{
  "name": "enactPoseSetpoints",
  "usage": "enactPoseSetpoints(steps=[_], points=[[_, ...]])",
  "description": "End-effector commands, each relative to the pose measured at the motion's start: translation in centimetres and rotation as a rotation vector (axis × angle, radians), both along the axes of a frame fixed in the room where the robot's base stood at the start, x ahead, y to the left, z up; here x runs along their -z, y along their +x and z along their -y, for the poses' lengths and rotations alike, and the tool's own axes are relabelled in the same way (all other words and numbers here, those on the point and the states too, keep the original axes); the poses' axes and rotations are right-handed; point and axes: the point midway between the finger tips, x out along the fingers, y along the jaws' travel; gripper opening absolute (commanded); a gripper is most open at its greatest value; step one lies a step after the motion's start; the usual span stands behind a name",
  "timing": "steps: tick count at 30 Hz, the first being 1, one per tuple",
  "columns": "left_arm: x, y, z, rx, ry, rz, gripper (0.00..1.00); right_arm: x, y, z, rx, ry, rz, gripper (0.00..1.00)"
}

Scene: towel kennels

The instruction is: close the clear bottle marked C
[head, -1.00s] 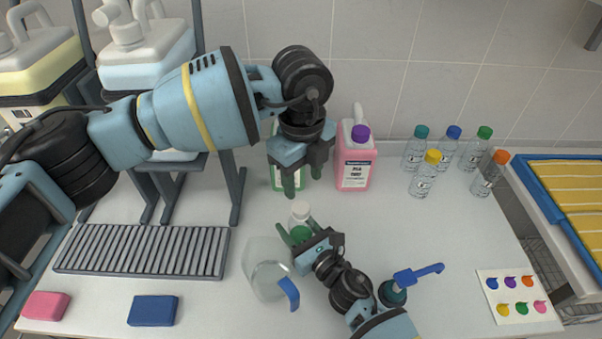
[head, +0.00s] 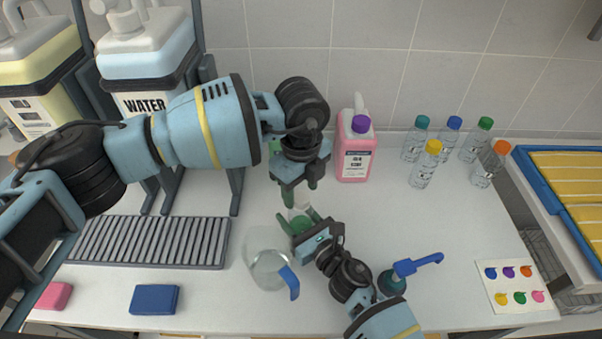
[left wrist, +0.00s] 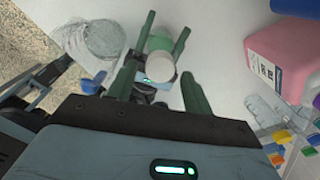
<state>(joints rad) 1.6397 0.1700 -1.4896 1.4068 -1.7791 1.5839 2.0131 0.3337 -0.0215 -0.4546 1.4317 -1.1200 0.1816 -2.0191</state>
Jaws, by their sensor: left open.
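A clear bottle with a white cap and green contents (left wrist: 158,43) stands between the fingers of my right gripper (head: 298,220), which appear to press on its sides. Its white cap (head: 301,207) is on top; I cannot tell how tight it sits. The cap also shows in the left wrist view (left wrist: 160,67). My left gripper (head: 301,191) is open just above the cap, pointing down, its fingers (left wrist: 158,88) on either side of it and apart from it. No letter C is readable on the bottle.
A glass beaker with a blue handle (head: 266,262) stands close left of the bottle. Several capped water bottles (head: 424,170) stand back right. The table's middle right is clear.

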Motion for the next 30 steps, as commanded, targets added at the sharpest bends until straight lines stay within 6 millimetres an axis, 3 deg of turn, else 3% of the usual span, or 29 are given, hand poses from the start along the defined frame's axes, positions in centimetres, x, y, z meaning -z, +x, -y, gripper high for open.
enactPoseSetpoints(steps=[6,15,25,30], points=[[1.4,0.0,0.0,0.0,0.0,0.0,0.51,0.0,0.0,0.0,0.0,-0.001,-0.001,0.0],[1.5,0.0,0.0,0.001,-0.001,0.001,0.51,0.0,0.0,0.0,0.0,-0.001,-0.001,0.0],[1.5,0.0,0.0,0.001,-0.001,0.001,0.07,0.0,0.0,0.0,0.0,-0.001,-0.001,0.0],[1.5,0.0,0.0,0.026,-0.001,0.001,0.05,0.0,0.0,0.0,0.0,-0.001,-0.001,0.0]])
